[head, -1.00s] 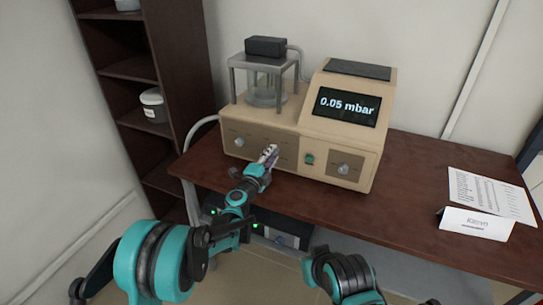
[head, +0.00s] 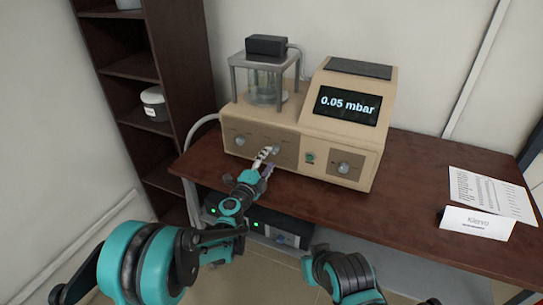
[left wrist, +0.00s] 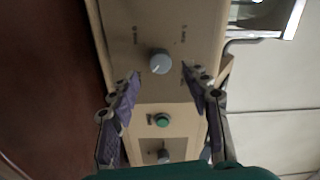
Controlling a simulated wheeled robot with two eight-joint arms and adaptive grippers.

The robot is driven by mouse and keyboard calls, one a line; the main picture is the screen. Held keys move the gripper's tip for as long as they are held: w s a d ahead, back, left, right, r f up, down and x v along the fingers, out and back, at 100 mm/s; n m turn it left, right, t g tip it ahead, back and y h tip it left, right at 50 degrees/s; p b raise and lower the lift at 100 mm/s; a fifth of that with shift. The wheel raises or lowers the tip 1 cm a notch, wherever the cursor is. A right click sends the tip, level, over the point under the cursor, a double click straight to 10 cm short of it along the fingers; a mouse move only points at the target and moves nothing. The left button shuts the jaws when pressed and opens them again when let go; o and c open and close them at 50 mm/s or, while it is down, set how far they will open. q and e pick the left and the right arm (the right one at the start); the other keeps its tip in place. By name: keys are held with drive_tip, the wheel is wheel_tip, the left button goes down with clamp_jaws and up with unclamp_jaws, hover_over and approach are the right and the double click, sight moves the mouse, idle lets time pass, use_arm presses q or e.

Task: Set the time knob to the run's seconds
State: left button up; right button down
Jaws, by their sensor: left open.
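The beige machine (head: 250,128) stands on the table, its screen (head: 347,106) reading "0.05 mbar". Its front has a left knob (head: 240,141), a middle knob (head: 275,149), a green button (head: 309,158) and a right knob (head: 344,168). Their labels are too small to read, so I cannot tell which is the time knob. My left gripper (head: 264,162) is open in front of the middle knob. In the left wrist view a grey knob (left wrist: 160,62) lies between and just beyond the open fingertips (left wrist: 161,73), apart from both.
A printed sheet (head: 488,194) and a folded card (head: 478,223) lie at the table's right. The table (head: 410,200) between machine and papers is clear. A dark shelf (head: 165,70) stands at the left. A glass chamber (head: 264,86) tops the machine.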

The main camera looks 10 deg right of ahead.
use_arm(q)
drive_tip(key=v, duration=0.8)
